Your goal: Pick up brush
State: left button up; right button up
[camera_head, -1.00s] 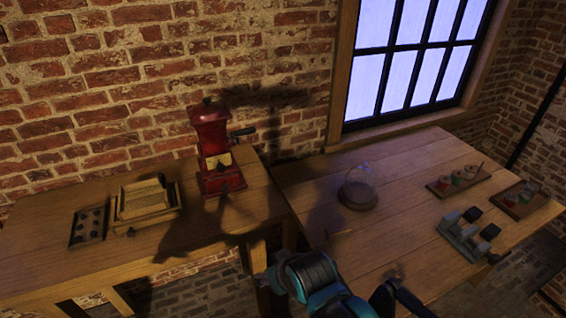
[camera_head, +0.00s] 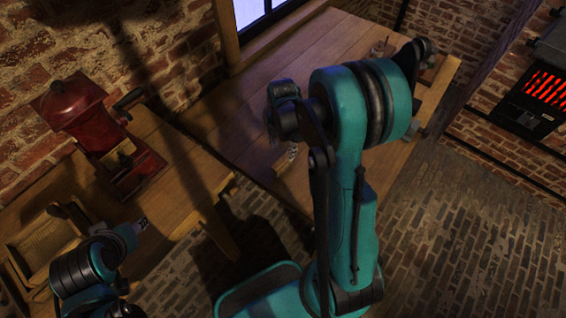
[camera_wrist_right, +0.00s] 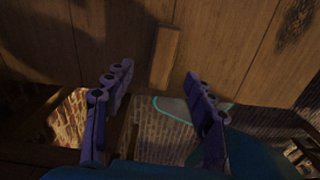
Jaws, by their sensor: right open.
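In the right wrist view a plain wooden bar (camera_wrist_right: 165,57), likely the brush, lies on the planked table near its edge; no bristles can be made out. My right gripper (camera_wrist_right: 158,82) is open, its two purple-lit fingers spread to either side below the bar, with nothing between them. In the head view my right gripper (camera_head: 291,153) is over the right-hand table, mostly hidden by its own wrist and arm. My left gripper (camera_head: 141,225) is at the lower left, close to the left table; its jaws are too small and dark to read.
A red grinder (camera_head: 110,140) with a side crank stands on the left table (camera_head: 205,165). A wooden box (camera_head: 45,238) is at the left edge. The right table (camera_head: 225,115) has bare planks toward the window. A unit with glowing red bars (camera_head: 546,88) stands far right.

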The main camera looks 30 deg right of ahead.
aim_at(283, 160)
pick_arm(q)
notch_tip(283, 160, down, 4)
jog(key=b, duration=0.3)
jog(key=shift+s+r, duration=0.15)
pick_arm(e)
notch_tip(283, 160, down, 8)
jog(key=shift+s+r, duration=0.15)
pick_arm(q)
jog(key=shift+r, duration=0.1)
pick_arm(e)
jog(key=shift+r, duration=0.1)
jog(key=shift+c, duration=0.3)
grip_shut()
